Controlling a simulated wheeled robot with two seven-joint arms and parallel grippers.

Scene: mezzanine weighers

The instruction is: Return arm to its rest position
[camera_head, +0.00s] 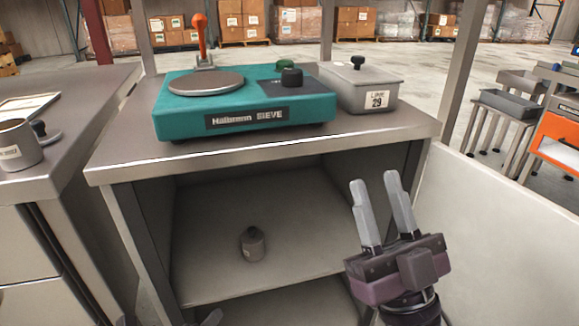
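My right gripper (375,183) is in front of the right side of the steel cabinet, with its fingers pointing up and away from me. Its two grey fingers are apart, with nothing between them. It is below the worktop's edge and does not appear to touch anything. A small grey tip (212,317) at the bottom edge may be part of my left gripper; the rest is out of view, and I cannot tell its state.
The cabinet's worktop (130,158) carries a teal sieve machine (252,105) and a lidded grey box (362,85). A small grey knobbed weight (253,244) stands on the inner shelf. A cup (18,146) stands on the left counter. A pale panel (490,220) is at right.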

